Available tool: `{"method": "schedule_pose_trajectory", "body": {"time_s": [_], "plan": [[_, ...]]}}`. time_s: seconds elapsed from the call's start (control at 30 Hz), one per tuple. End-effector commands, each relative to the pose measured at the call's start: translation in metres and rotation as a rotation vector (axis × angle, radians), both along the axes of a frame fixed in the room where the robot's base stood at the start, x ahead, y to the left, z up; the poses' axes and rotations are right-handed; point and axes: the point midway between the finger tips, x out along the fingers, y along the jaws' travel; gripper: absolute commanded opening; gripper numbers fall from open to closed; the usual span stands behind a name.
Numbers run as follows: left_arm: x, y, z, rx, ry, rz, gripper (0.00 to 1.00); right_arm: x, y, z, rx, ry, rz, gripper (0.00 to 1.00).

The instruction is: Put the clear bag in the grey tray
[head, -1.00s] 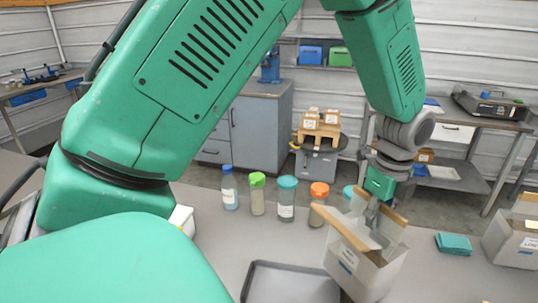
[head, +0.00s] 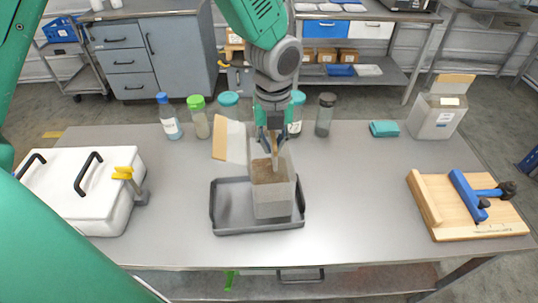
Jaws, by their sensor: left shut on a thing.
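The clear bag (head: 272,197) is a box-shaped, see-through container with brown material inside and an open top with a pale flap at its left. It stands upright within the outline of the grey tray (head: 226,219), in its right half. I cannot tell whether its base touches the tray floor. My left gripper (head: 274,150) comes down from above and is shut on the top of the bag. The fingertips are partly hidden by the bag's rim. My right gripper is not in view.
Several capped bottles, one a blue-capped bottle (head: 169,117), line the back of the table. A white cooler box (head: 85,180) stands at left. A wooden board with a blue clamp (head: 468,197), a labelled grey container (head: 437,117) and a teal block (head: 384,129) are at right. Table between is clear.

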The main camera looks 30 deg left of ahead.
Motion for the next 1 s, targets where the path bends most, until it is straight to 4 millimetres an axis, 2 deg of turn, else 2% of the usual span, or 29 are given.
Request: {"method": "schedule_pose_trajectory", "body": {"time_s": [0.17,0.43,0.77,0.8,0.83,0.87,1.0], "plan": [[0.0,0.001,-0.01,0.0,-0.003,0.001,0.0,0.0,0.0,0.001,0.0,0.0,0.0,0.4],[0.001,0.0,-0.041,0.0,-0.002,0.001,0.0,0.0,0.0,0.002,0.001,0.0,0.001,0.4],[0.0,0.0,-0.044,0.0,-0.004,0.002,0.0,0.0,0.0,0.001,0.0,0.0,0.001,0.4],[0.0,0.0,-0.045,0.0,-0.001,0.002,0.15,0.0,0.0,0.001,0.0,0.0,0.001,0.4],[0.0,0.0,-0.045,0.0,-0.001,0.002,0.25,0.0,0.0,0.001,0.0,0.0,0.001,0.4],[0.0,0.0,-0.045,0.0,-0.001,0.002,0.28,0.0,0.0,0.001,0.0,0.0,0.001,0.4],[0.0,0.001,-0.045,0.0,-0.001,0.002,0.28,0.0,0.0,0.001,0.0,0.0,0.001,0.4]]}}
